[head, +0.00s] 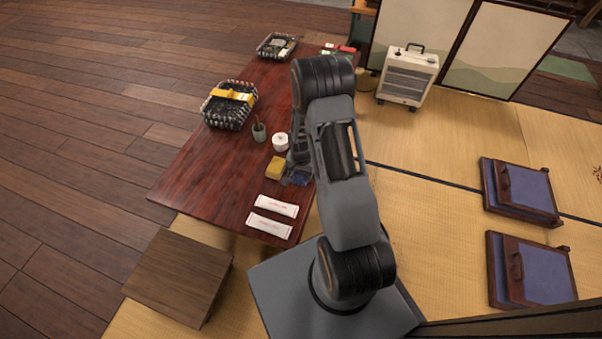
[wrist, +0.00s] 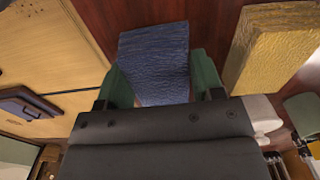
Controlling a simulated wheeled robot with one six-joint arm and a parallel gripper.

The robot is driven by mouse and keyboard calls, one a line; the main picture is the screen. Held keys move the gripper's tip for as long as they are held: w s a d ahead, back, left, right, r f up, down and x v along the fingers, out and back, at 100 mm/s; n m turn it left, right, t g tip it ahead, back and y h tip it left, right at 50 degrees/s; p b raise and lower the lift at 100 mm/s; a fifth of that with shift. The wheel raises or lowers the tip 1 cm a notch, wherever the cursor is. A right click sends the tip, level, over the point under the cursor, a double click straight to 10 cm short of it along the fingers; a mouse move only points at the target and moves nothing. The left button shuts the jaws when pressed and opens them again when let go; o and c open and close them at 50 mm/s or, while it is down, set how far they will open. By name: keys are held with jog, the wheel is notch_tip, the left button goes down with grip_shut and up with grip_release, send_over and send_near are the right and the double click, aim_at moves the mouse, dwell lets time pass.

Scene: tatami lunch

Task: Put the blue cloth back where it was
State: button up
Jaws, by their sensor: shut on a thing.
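The blue cloth (wrist: 154,62) is a folded, textured block between the two green-padded fingers of my gripper (wrist: 156,82) in the wrist view. The gripper is shut on it. In the head view the gripper (head: 297,178) is low over the right edge of the dark red table (head: 190,170), and a little of the blue cloth (head: 300,181) shows beside it. A folded yellow cloth (head: 275,168) lies on the table just left of the gripper; it also shows at the right of the wrist view (wrist: 275,48). I cannot tell whether the blue cloth touches the table.
A white round thing (head: 280,141) and a dark cup (head: 259,132) stand behind the yellow cloth. Two white packets (head: 277,206) (head: 270,225) lie in front. Dark baskets (head: 229,106) (head: 277,46) stand farther back. The table's left front part is clear.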

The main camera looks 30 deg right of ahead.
jog(key=shift+f, duration=0.15)
jog(key=o, duration=0.8)
jog(key=shift+o, duration=0.2)
jog(key=s+a+r+n+t+p, duration=0.1)
jog(key=a+r+n+p, duration=0.1)
jog(key=r, duration=1.1)
jog(key=s+a+r+n+p, duration=0.1)
jog(key=s+a+r+p, duration=0.15)
jog(key=r, duration=0.95)
jog(key=s+a+r+n+t, duration=0.1)
jog(key=s+a+r+n, duration=0.3)
jog(key=s+r, duration=0.7)
jog(key=shift+a+n+t, duration=0.2)
jog(key=shift+n+t, duration=0.2)
jog(key=shift+n, duration=0.6)
jog(key=shift+r, duration=0.1)
